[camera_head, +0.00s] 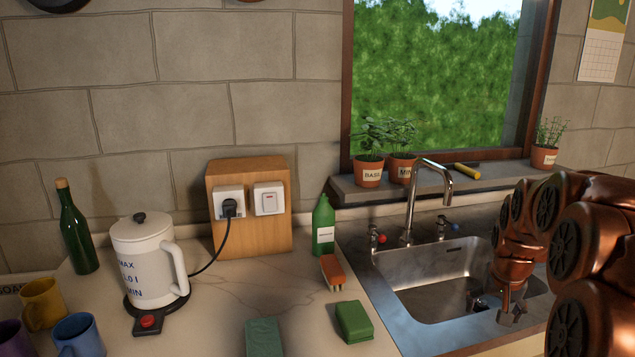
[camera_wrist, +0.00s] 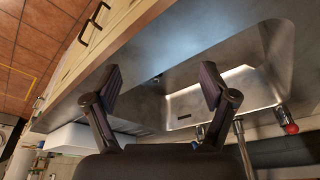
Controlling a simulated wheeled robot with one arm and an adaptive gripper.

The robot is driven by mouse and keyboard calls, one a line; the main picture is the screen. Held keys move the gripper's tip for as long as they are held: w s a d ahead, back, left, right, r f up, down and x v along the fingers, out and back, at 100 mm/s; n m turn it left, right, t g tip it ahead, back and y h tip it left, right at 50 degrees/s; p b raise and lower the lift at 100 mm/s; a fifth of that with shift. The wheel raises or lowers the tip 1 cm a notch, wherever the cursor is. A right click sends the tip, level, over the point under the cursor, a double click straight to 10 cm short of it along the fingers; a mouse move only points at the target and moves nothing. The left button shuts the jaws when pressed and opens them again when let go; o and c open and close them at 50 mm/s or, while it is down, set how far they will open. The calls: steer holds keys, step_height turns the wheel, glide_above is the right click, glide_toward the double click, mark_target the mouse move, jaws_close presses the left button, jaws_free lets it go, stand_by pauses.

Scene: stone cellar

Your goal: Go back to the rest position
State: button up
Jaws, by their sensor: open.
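My gripper (camera_wrist: 162,82) is open, its two dark fingers spread wide with nothing between them in the wrist view. Behind them in that view is the metal sink (camera_wrist: 240,88) with its surround. In the head view my copper-coloured arm is at the right, bent over the sink area. Its lower end hangs in front of the right part of the sink basin (camera_head: 430,287) and hides some of it.
A tap (camera_head: 410,205) rises behind the basin. The counter at left holds a kettle (camera_head: 148,258), green bottle (camera_head: 75,232), mugs (camera_head: 42,303), soap bottle (camera_head: 323,226), brush (camera_head: 333,271) and green sponge (camera_head: 354,320). Potted herbs (camera_head: 369,171) stand on the windowsill.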

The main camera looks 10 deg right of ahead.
steer(key=s+a+f, duration=0.1)
steer(key=a, duration=0.3)
steer(key=s+a+f+n+b, duration=0.1)
steer(key=s+a, duration=0.1)
steer(key=a, duration=0.2)
steer(key=s+a+n+g+y+b, duration=0.1)
steer(key=s+a, duration=0.1)
steer(key=a, duration=0.2)
steer(key=shift+s+f, duration=0.2)
steer(key=shift+f, duration=0.2)
steer(key=s+a+f+n+g+b, duration=0.2)
steer(key=s+a+f+b, duration=0.15)
steer(key=s+a, duration=0.6)
steer(key=s+a+f+n+g+b, duration=0.25)
steer(key=s+a+f, duration=0.3)
steer(key=s, duration=0.75)
step_height(320, 180, up, 14)
steer(key=t+p, duration=0.1)
steer(key=p, duration=1.2)
steer(key=shift+a+r+y, duration=0.25)
steer(key=shift+a+y, duration=0.15)
steer(key=shift+a, duration=0.05)
